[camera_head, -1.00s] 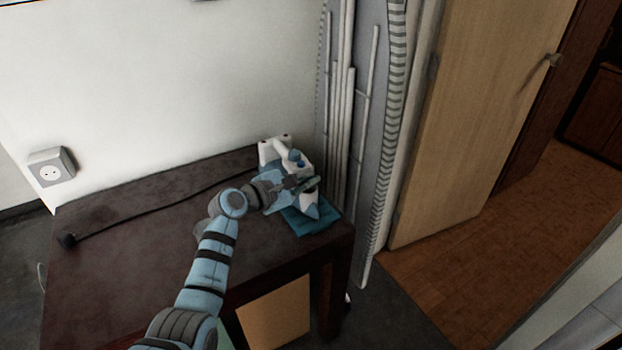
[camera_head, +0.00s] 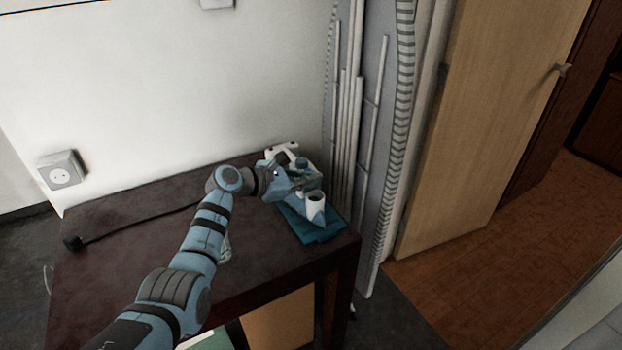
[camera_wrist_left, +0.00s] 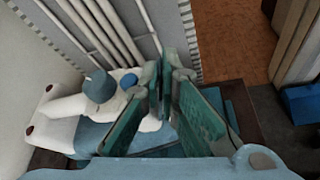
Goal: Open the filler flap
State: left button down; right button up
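A white and blue iron (camera_head: 314,208) sits on a teal pad (camera_head: 322,236) at the right end of the dark table. The iron's white body and blue knob (camera_wrist_left: 100,88) show left of the fingers. I cannot tell whether the fingers touch the iron. My right gripper is out of view.
The dark table (camera_head: 130,230) is mostly bare, with a black cord (camera_head: 140,222) along it. A wall socket (camera_head: 63,172) is at the left. An ironing board (camera_head: 385,120) stands upright behind the iron, close to a wooden door (camera_head: 480,120).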

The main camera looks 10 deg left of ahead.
pick_arm(q)
jog(key=shift+r, duration=0.1)
jog(key=c, duration=1.8)
grip_release()
jog(key=shift+c, duration=0.2)
jog(key=v, duration=1.2)
